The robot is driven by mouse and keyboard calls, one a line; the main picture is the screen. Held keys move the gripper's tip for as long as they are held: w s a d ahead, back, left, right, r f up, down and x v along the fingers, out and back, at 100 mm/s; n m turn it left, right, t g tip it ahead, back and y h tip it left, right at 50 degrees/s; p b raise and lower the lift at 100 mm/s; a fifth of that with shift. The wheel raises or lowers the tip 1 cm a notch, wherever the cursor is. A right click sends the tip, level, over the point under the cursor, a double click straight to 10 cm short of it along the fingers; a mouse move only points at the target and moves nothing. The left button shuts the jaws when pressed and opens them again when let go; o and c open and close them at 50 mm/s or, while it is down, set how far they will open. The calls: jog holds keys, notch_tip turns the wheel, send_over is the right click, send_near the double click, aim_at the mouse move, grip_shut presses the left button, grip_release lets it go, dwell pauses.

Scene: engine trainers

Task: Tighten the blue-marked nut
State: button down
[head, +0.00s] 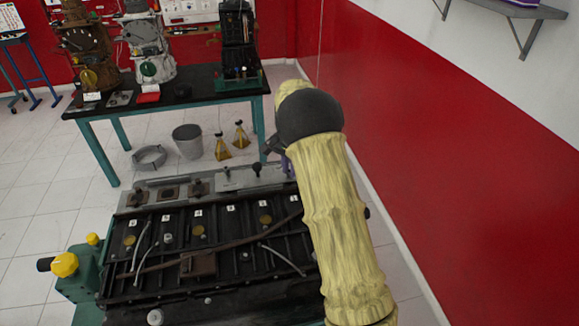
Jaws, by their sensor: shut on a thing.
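The black engine block (225,235) lies on its green stand in the lower half of the head view. My yellow-sleeved arm reaches over its right side. Part of my gripper (274,147) shows as a dark shape left of the arm's dark joint, above the far right end of the engine. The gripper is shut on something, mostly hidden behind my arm. A small purple-blue patch (287,163) shows right beside it, near the engine's far edge; I cannot tell whether this is the blue-marked nut or its mark.
A green-legged table (190,98) with several engine models stands behind. A grey bin (188,141), a metal ring (149,157) and two yellow flasks (232,140) are on the floor between. A red wall (450,140) runs along the right.

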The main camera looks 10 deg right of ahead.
jog(key=shift+r+m, duration=0.1)
jog(key=shift+m, duration=1.1)
jog(key=c, duration=1.3)
grip_release()
jog(key=shift+c, duration=0.2)
notch_tip(320, 180, up, 17)
jog(key=b, duration=0.3)
jog(key=shift+r, duration=0.15)
